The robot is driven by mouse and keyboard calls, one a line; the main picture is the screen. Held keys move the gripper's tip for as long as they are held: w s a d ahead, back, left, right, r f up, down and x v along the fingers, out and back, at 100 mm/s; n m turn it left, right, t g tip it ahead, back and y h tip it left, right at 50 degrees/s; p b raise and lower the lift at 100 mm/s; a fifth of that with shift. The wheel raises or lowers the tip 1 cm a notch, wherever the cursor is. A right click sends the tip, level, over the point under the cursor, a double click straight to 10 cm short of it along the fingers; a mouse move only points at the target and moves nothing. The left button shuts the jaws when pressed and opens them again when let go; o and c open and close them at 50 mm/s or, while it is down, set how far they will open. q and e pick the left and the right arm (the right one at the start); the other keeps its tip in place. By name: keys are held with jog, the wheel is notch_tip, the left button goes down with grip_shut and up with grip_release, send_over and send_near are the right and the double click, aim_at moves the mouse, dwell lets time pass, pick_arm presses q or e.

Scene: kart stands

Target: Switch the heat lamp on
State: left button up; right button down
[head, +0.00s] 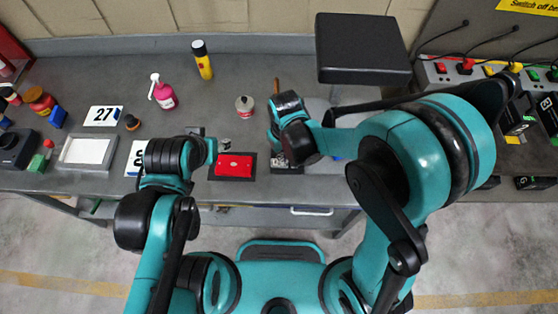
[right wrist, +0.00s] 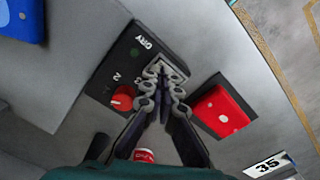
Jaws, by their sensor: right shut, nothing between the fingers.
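The heat lamp appears to be the black square head (head: 363,48) on a stand at the back right of the bench. A dark control box (right wrist: 104,84) marked "DRY" shows in the right wrist view, with a red knob (right wrist: 122,98) and a pale metal switch plate (right wrist: 172,72). My right gripper (right wrist: 162,78) is shut and empty, its tips over the switch plate; I cannot tell whether they touch it. In the head view the arm mostly hides the box (head: 288,168). My left gripper (head: 208,138) is over the bench left of it, its fingers unclear.
A red block on a dark base (head: 233,166) sits beside the control box. A small can (head: 244,105), a pink spray bottle (head: 162,92) and a yellow bottle (head: 203,60) stand behind. Power sockets (head: 465,67) are at the right. The bench middle is fairly clear.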

jog(key=shift+f+b, duration=0.5)
jog(key=shift+f, duration=0.05)
jog(key=shift+r, duration=0.15)
jog(key=shift+r+p, duration=2.65)
jog(key=shift+r, duration=0.8)
jog(key=shift+f, duration=0.1)
jog(key=shift+d, duration=0.15)
jog(key=s+d+r+m+t+b, duration=0.1)
jog(key=s+d+m+t+b, duration=0.1)
jog(key=d+b, duration=0.4)
jog(key=s+d+m+t+b, duration=0.3)
jog(key=d+m+t+b, duration=0.1)
jog(key=d, duration=0.7)
jog(key=t+b, duration=0.1)
jog(key=b, duration=0.1)
jog(key=shift+d+r+b, duration=0.25)
jog(key=shift+r+b, duration=0.05)
jog(key=shift+r, duration=0.1)
